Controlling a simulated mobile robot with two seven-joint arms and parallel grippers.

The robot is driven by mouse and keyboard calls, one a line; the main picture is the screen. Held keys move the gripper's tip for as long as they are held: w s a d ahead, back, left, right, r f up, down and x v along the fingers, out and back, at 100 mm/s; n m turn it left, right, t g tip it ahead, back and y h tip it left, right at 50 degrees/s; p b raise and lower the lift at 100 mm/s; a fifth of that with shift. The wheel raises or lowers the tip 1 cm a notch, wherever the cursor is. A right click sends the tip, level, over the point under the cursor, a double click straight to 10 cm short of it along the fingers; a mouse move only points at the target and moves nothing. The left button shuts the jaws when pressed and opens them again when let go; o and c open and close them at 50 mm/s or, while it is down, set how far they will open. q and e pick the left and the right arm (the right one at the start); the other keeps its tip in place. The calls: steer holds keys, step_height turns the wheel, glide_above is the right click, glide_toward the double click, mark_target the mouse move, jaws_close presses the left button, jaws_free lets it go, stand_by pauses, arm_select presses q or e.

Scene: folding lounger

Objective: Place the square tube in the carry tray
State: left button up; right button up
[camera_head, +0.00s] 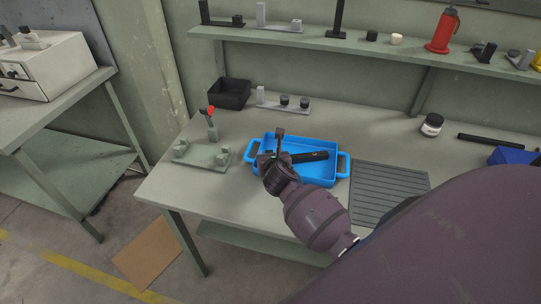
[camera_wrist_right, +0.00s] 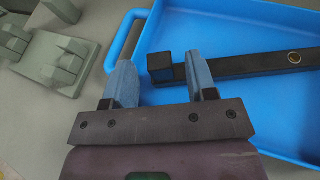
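The blue carry tray (camera_head: 325,174) sits on the workbench and has a handle at each end. It also fills much of the right wrist view (camera_wrist_right: 222,27). The black square tube (camera_head: 311,156) lies inside the tray, pointing right. In the right wrist view the tube (camera_wrist_right: 255,66) has a blocky left end and a brass-coloured hole near its right part. My right gripper (camera_wrist_right: 160,84) is open, its two blue-grey fingers apart near the tube's left end, with nothing gripped. In the head view my right gripper (camera_head: 275,160) is over the tray's left part and hides some of it. My left gripper is not in view.
A grey-green fixture with a red-tipped clamp (camera_head: 203,154) stands left of the tray. A black bin (camera_head: 229,94) and a grey rack (camera_head: 284,104) stand behind. A ribbed grey mat (camera_head: 388,192) lies right. A jar (camera_head: 432,125) and blue block (camera_head: 510,156) are farther right.

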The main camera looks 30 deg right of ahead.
steer(key=shift+r, duration=0.1)
steer(key=shift+s+r, duration=0.1)
steer(key=p+v, duration=0.1)
steer(key=v, duration=1)
steer(key=shift+s+a+p, duration=0.25)
steer(key=shift+s+p, duration=0.05)
steer(key=shift+p, duration=0.05)
